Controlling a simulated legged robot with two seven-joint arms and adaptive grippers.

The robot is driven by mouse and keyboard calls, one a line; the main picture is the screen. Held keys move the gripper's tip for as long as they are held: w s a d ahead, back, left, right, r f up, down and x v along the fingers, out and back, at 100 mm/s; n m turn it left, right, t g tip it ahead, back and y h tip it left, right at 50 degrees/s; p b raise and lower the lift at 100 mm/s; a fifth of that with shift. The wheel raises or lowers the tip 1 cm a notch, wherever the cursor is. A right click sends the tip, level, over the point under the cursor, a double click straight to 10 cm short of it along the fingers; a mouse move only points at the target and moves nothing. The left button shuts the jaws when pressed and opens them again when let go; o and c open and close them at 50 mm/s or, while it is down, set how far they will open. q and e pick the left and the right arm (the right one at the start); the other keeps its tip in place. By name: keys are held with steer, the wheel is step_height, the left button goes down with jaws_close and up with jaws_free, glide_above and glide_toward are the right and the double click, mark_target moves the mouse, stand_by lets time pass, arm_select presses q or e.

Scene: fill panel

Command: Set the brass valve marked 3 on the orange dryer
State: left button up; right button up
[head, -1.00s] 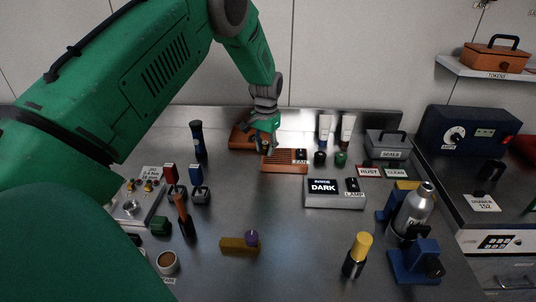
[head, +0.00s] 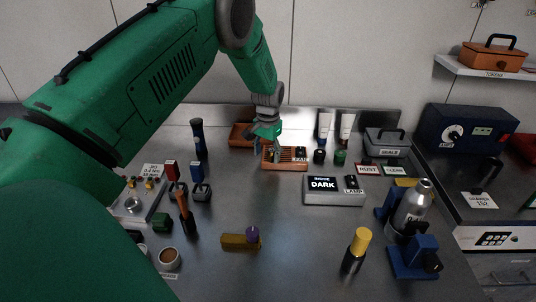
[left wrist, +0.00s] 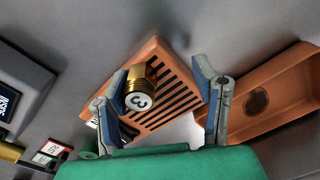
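The orange dryer (head: 294,166) is a flat slatted block near the back of the bench. It also shows in the left wrist view (left wrist: 166,112), with dark slots. The brass valve marked 3 (left wrist: 139,92) stands on the dryer's slatted top, its numbered white end toward the wrist camera. My left gripper (head: 272,152) is over the dryer's left end. In the left wrist view its fingers (left wrist: 163,92) are spread on either side of the valve. The left finger is close to the valve, and a clear gap separates it from the right finger. My right gripper is out of view.
An orange tray (head: 240,137) lies behind and left of the dryer. Dark and green knobs (head: 340,157) stand at its right. A grey box marked DARK (head: 335,197) is in front. The bench middle is mostly clear around a brass block (head: 238,242).

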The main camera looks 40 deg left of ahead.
mark_target(270, 149)
arm_select(q)
steer(key=shift+d+f, duration=0.15)
steer(key=shift+d, duration=0.45)
steer(key=shift+a, duration=0.35)
steer(key=shift+d+r, duration=0.1)
steer(key=shift+r, duration=0.25)
steer(key=r, duration=0.5)
steer(key=r+b, duration=0.1)
steer(key=r, duration=0.4)
steer(key=shift+w+r, duration=0.2)
steer(key=shift+r, duration=0.2)
steer(key=shift+d+r, duration=0.15)
steer(key=shift+r, duration=0.5)
steer(key=shift+f, duration=0.1)
